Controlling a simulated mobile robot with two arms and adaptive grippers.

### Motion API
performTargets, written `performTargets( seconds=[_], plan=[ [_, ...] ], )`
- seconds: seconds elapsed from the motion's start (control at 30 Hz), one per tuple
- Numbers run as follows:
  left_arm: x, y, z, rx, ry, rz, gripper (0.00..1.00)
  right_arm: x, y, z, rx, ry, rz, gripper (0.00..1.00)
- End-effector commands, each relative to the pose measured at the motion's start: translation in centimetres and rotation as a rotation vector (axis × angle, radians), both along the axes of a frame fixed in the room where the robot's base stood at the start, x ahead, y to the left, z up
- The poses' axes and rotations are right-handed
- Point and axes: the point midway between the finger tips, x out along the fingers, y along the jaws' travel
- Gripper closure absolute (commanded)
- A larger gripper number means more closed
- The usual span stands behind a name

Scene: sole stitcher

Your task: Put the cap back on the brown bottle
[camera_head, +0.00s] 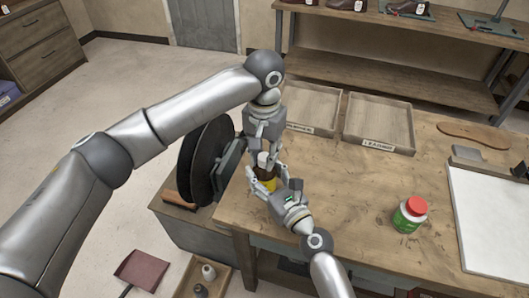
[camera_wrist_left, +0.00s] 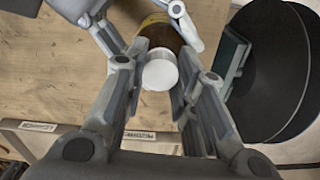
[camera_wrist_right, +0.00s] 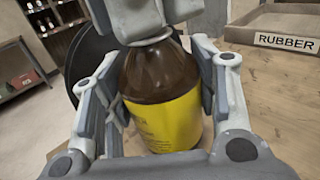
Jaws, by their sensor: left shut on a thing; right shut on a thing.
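The brown bottle (camera_head: 265,184) with a yellow label stands upright near the left edge of the wooden table. It fills the middle of the right wrist view (camera_wrist_right: 165,75). My right gripper (camera_wrist_right: 165,105) is shut around its body, one finger on each side. My left gripper (camera_head: 263,157) is directly above the bottle, pointing down. In the left wrist view, its fingers (camera_wrist_left: 160,85) are shut on the white cap (camera_wrist_left: 160,72), over the bottle's top. The bottle's neck is hidden, so I cannot tell whether the cap is seated on it.
Large black discs (camera_head: 205,160) stand close left of the bottle. Two shallow wooden trays (camera_head: 378,148) lie at the table's back. A green jar with a red lid (camera_head: 410,215) and a white board (camera_head: 490,220) are at the right. The table's middle is clear.

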Motion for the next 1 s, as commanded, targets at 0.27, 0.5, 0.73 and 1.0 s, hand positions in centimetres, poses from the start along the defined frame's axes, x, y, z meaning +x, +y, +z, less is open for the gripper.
performTargets(
  seconds=[0.27,0.5,0.73,1.0],
  plan=[
    [-0.01,0.0,-0.02,0.001,0.0,-0.428,1.0,-0.02,0.01,-0.06,0.0,0.001,0.0,1.0],
    [0.01,0.02,-0.03,0.001,-0.001,-0.804,1.0,-0.01,0.0,-0.06,0.0,0.001,0.0,1.0],
    [0.02,0.02,-0.06,0.001,-0.001,-1.166,1.0,-0.02,0.0,-0.06,0.0,0.001,0.0,1.0],
    [0.03,0.03,-0.09,0.001,-0.001,-1.591,1.0,-0.02,0.0,-0.06,0.0,0.001,0.0,1.0]
  ],
)
